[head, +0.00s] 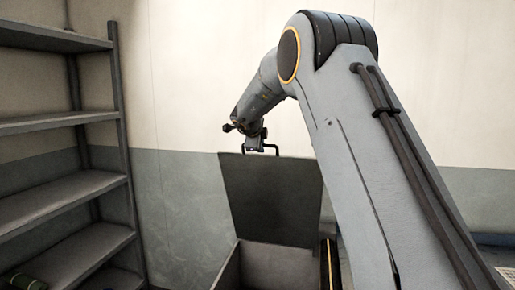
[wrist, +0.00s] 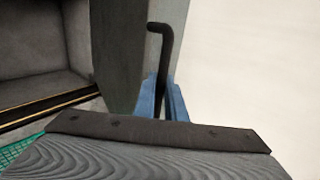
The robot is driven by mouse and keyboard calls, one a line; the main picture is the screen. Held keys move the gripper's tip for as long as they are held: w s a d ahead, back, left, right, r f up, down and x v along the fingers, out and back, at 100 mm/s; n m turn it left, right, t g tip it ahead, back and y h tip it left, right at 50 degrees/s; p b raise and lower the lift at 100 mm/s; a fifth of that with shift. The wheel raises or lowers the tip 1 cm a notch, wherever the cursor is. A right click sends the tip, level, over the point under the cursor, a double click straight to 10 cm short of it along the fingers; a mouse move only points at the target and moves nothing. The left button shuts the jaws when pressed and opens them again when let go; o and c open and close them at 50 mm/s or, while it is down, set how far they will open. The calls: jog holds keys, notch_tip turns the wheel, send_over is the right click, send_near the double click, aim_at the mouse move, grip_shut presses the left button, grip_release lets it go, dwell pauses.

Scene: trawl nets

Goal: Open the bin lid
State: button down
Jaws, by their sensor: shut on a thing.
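The bin (head: 276,268) stands below the arm, its top open to view. Its dark flat lid (head: 270,200) is raised and stands roughly upright at the back of the opening. A black bar handle (head: 277,148) sits at the lid's top edge. My gripper (head: 256,146) is at this handle. In the wrist view, the blue fingers of my gripper (wrist: 163,104) are shut around the dark handle (wrist: 161,45). The lid (wrist: 118,60) shows beside the fingers, and the bin's inside (wrist: 45,45) shows at left. Part of the bin is below the head view's edge.
Grey metal shelves (head: 65,125) stand at the left, with a dark green rolled object (head: 27,282) low down. A pale wall (head: 190,80) is behind the lid. Green netting (wrist: 18,150) shows at the lower left of the wrist view.

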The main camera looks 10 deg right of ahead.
jog(key=shift+w+a, duration=0.1)
dwell(0.3)
jog(key=c, duration=1.8)
grip_release()
jog(key=shift+a, duration=0.1)
jog(key=shift+d, duration=0.2)
